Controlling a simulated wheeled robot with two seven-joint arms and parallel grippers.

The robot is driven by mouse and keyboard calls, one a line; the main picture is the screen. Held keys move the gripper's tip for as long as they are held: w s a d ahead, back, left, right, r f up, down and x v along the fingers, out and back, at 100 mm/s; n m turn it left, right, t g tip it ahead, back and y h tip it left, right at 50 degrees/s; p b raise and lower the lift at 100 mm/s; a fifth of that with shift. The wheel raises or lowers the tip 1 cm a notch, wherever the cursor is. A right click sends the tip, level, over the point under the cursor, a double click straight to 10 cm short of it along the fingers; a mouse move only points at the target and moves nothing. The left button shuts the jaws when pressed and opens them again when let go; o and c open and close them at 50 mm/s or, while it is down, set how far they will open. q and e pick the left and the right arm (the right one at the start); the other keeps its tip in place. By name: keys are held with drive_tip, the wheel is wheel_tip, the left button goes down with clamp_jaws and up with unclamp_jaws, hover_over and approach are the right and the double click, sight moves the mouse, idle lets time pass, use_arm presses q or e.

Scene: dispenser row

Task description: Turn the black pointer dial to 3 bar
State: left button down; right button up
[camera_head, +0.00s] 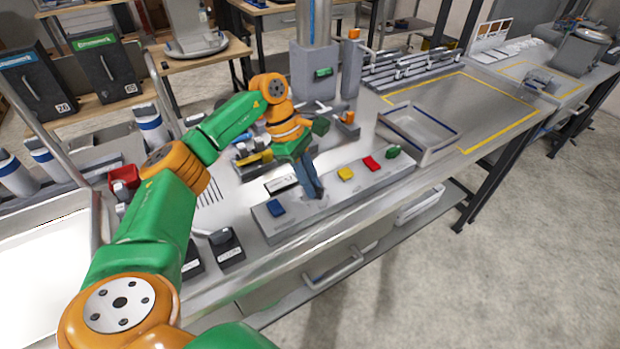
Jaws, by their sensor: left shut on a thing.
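A long grey panel (350,196) lies along the front of the metal bench. My left gripper (318,193) points down at the panel between the blue and yellow blocks. Its dark fingers are shut on the black pointer dial there. The fingers cover the dial, so its pointer and scale cannot be read. My right gripper is not in view.
A shallow metal tray (452,147) stands right of the panel, beside a yellow-outlined clear area (495,110). A grey column (297,72) rises behind my gripper. Black-topped blocks (228,248) stand left of the panel.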

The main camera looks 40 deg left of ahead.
use_arm(q)
drive_tip(key=shift+m, duration=0.6)
drive_tip(key=shift+g, duration=0.3)
drive_tip(key=c, duration=0.8)
unclamp_jaws()
drive_tip(key=shift+w, duration=0.1)
drive_tip(key=v, duration=0.7)
